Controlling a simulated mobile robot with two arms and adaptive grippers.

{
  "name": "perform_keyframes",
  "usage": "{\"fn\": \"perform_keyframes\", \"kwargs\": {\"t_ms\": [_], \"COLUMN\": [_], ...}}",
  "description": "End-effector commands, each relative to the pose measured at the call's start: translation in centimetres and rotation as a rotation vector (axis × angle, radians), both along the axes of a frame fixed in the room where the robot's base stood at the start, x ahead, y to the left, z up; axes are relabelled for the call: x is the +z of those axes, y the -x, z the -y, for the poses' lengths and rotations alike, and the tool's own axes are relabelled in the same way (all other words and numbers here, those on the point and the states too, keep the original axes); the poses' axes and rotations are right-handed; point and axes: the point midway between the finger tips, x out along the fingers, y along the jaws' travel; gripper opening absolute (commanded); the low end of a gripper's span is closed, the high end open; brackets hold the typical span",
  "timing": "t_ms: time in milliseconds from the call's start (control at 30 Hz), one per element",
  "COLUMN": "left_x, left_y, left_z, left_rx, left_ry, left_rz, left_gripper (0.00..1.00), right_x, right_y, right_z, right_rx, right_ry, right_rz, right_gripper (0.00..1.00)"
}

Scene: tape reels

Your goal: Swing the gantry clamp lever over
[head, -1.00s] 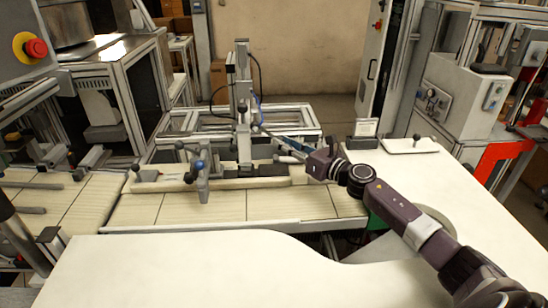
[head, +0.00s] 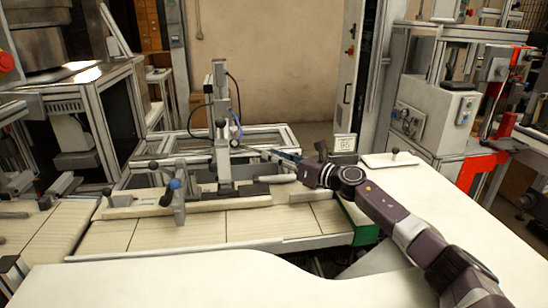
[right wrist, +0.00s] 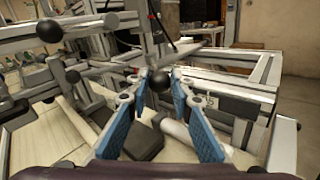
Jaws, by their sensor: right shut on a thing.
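The gantry (head: 222,135) is an upright aluminium post on the bench fixture in the head view, with dark cables. A thin pale lever reaches from it toward my right gripper (head: 275,153), which comes in from the right. In the right wrist view, the black ball knob (right wrist: 160,81) sits between the tips of my right gripper (right wrist: 161,80), shut on it. Its blue finger pads slope in from both sides. The exact contact is too small to tell in the head view. My left gripper is out of view.
A small fixture with a blue knob (head: 175,184) stands at the front left of the gantry. A white sign (head: 345,144) stands to the right of my right gripper. A white plate with a black knob (head: 393,159) lies farther right. The white tabletop (head: 190,280) in front is clear.

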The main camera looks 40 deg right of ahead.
Motion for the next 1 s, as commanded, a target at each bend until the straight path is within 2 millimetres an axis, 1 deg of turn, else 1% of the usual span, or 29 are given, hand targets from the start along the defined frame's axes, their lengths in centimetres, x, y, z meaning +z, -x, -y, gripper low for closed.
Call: {"fn": "perform_keyframes", "kwargs": {"t_ms": [33,167,200,333,733,833,1000], "left_x": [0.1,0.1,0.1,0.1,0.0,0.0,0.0], "left_y": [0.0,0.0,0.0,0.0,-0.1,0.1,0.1], "left_z": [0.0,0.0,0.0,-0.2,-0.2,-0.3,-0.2], "left_rx": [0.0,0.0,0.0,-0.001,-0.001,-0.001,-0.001], "left_ry": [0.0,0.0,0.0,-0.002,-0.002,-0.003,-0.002], "left_rz": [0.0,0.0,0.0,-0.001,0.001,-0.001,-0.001], "left_gripper": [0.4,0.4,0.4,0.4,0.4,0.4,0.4], "right_x": [1.2,1.2,1.2,1.0,0.6,0.5,0.3], "right_y": [-0.2,-0.2,-0.2,-0.2,-0.1,-0.1,0.9], "right_z": [1.4,1.4,1.4,1.3,0.8,0.8,1.1], "right_rx": [-0.034,-0.034,-0.035,-0.033,-0.022,-0.021,-0.022], "right_ry": [-0.001,-0.001,-0.001,-0.002,-0.002,-0.002,0.0], "right_rz": [0.019,0.019,0.019,0.016,0.011,0.01,0.007], "right_gripper": [0.0,0.0,0.24,0.38,0.38,0.38,0.38]}}
